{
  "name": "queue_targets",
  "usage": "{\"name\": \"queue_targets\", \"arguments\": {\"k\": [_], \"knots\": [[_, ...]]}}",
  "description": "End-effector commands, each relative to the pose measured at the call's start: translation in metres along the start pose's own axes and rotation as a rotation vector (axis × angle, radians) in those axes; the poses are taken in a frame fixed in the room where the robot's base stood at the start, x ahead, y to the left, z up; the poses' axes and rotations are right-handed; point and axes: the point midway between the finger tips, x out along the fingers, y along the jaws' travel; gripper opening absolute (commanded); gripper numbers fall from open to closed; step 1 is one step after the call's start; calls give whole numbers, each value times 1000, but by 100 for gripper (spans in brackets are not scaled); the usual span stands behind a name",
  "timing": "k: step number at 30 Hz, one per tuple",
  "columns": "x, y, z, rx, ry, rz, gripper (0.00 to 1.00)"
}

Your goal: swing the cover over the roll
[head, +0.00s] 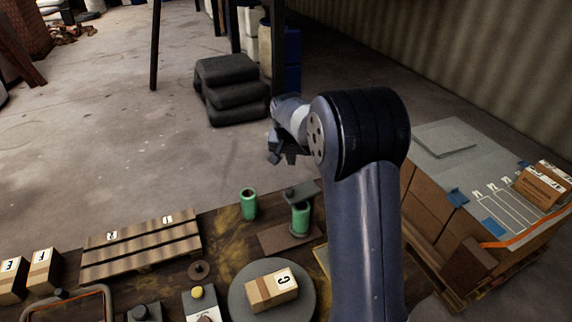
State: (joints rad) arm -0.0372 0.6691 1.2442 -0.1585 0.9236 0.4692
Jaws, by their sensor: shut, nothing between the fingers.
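A green roll (300,221) stands upright on a small dark base on the brown table. A flat dark grey plate (297,191), which looks like the cover, is at its top; I cannot tell whether it rests on the roll or how it is hinged. A second green cylinder (249,206) stands upright to the left with no plate over it. My gripper (282,158) is shut and empty. In the picture it appears above and slightly left of the plate, apart from it. My arm hides part of the table to the right.
On the table (228,236) are a slatted wooden rack (140,251), a grey turntable (240,309) bearing a carton (271,290), a yellow button (197,292) and cartons at left. Open floor lies behind the table.

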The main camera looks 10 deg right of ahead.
Motion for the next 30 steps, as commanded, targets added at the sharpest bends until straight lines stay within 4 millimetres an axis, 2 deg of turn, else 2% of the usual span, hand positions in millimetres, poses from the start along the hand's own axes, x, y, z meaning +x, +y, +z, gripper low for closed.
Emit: {"name": "queue_targets", "arguments": {"k": [13,21,30], "knots": [[84,0,0,1,-2,1,0],[73,0,28,1,1,0,0],[72,0,38,1,2,0,0]]}}
